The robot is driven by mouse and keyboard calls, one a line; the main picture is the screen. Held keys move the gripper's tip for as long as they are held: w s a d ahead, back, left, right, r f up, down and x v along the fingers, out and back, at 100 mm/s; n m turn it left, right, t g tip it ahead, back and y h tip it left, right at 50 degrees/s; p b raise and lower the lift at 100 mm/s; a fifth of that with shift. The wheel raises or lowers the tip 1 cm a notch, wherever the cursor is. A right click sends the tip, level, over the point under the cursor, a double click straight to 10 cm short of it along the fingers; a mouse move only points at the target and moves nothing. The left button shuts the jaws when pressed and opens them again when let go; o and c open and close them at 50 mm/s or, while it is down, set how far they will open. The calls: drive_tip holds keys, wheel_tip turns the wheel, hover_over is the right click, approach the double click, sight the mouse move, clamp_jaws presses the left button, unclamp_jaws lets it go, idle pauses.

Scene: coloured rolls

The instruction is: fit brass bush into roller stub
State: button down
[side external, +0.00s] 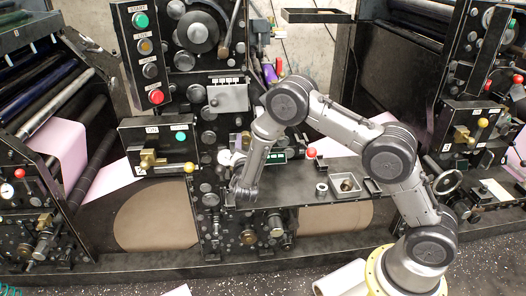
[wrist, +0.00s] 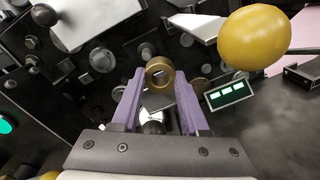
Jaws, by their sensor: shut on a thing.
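My gripper (wrist: 160,80) has two purple fingers and is shut on the brass bush (wrist: 160,65), a short ring held between the fingertips in the wrist view. A small metal stub (wrist: 146,50) shows just behind the bush, apart or touching I cannot tell. Whether it is the roller stub is not clear. A bright rounded metal part (wrist: 152,122) shows lower down between the fingers. In the side external view my gripper (side external: 242,190) is low in front of the dark machine panel, and the bush is too small or hidden to make out.
A yellow knob (wrist: 256,38) is large at the upper right of the wrist view, near a green display (wrist: 229,94). Knobs and rollers crowd the panel.

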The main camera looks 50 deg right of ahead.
sight(239, 124)
drive_tip(key=shift+w+a+r+n+t+y, duration=0.3)
drive_tip(key=shift+w+a+n+t, duration=0.1)
drive_tip(key=shift+w+a+t, duration=0.2)
drive_tip(key=shift+x, duration=2.85)
drive_tip(key=shift+w+d, duration=0.15)
drive_tip(key=shift+d, duration=0.15)
drive_tip(key=shift+w+d, duration=0.2)
drive_tip(key=shift+x, duration=1.45)
idle(1.3)
idle(0.4)
drive_tip(key=shift+c, duration=0.5)
unclamp_jaws()
drive_tip(key=shift+f, duration=0.1)
